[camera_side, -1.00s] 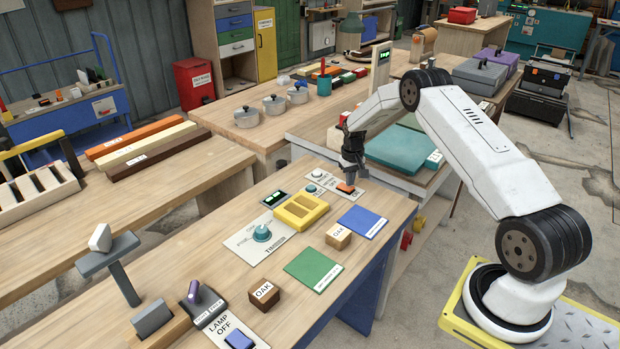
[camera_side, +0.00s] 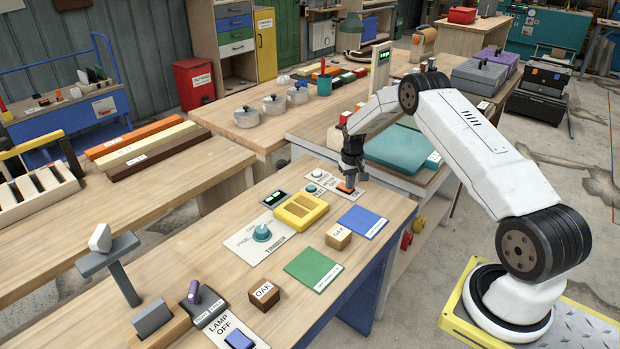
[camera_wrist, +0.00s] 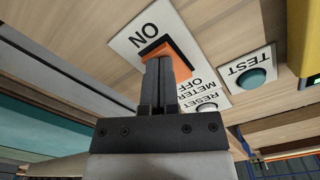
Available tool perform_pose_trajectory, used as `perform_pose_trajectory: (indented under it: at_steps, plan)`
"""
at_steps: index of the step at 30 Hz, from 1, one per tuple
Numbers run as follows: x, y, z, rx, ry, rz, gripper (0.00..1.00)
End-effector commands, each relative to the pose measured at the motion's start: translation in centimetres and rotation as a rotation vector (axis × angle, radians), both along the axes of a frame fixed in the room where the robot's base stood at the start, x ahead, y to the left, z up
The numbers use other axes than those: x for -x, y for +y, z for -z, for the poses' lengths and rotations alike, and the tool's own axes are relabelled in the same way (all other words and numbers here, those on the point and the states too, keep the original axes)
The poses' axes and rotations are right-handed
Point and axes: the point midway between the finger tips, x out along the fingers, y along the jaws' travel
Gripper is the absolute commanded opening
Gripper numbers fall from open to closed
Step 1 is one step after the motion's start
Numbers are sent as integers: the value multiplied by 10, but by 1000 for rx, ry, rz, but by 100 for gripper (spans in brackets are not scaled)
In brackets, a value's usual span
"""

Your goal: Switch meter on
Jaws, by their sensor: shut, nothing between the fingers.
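The meter switch is an orange rocker (camera_side: 346,187) in a dark frame on a white panel (camera_side: 322,179) at the bench's far end. In the wrist view the rocker (camera_wrist: 178,56) lies between the words "ON" and "METER OFF". My gripper (camera_side: 351,180) points down at the rocker, its fingers together and empty. In the wrist view the fingertips (camera_wrist: 158,62) overlap the rocker and hide part of it. Whether they touch it is hard to tell. A small dark display (camera_side: 274,198) with pale green marks sits nearby.
Bare wood shows between several of these.

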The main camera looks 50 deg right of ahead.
Motion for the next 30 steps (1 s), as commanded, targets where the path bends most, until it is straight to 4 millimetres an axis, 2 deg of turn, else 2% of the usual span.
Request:
perform_pose_trajectory:
  at_steps: [11, 30]
  plan:
    - [0, 0, -1, 1, -2, 0, 0]
    - [0, 0, -36, 1, -1, 0, 0]
